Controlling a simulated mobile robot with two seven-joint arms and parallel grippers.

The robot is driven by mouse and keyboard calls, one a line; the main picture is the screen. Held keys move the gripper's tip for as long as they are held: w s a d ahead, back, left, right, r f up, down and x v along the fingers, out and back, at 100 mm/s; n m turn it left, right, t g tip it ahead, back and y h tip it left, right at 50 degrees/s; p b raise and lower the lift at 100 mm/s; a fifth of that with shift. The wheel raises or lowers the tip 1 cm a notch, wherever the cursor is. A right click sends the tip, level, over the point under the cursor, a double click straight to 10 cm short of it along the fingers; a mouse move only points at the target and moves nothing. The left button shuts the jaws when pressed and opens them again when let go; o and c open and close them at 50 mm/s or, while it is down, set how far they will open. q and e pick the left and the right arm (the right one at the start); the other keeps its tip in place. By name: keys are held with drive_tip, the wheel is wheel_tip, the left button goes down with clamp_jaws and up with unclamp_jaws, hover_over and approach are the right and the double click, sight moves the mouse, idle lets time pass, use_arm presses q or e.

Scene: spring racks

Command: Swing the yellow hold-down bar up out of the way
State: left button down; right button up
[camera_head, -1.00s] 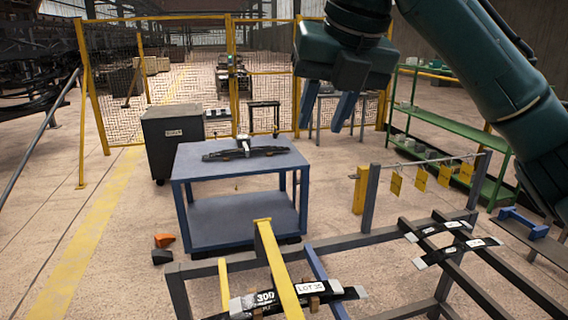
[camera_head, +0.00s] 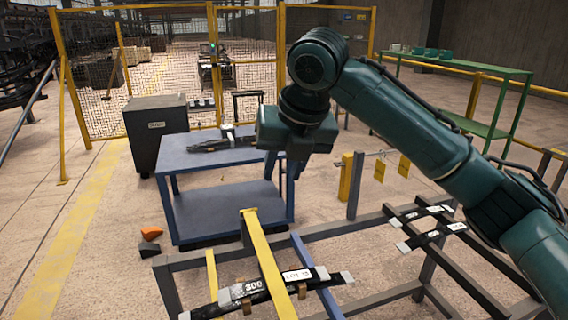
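The yellow hold-down bar (camera_head: 268,262) lies across the dark leaf spring (camera_head: 245,291) on the near rack, running from the bottom edge up to its far end. My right gripper (camera_head: 288,178) is in the air, above and beyond the bar's far end in the picture, apart from the bar. Its fingers point down and are dark and mostly hidden by its own body, so their opening is unclear. My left gripper is not in view.
A blue table (camera_head: 180,160) with a dark part on top stands behind the rack. The grey rack frame (camera_head: 350,227) holds more springs (camera_head: 430,228) at the right. Yellow tags hang behind it. A mesh fence (camera_head: 140,70) stands behind.

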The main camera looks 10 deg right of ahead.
clamp_jaws()
idle(0.4)
idle(1.0)
drive_tip(key=c, duration=0.7)
unclamp_jaws()
drive_tip(key=o, duration=0.7)
drive_tip(key=v, duration=1.3)
drive_tip(key=shift+b, duration=0.3)
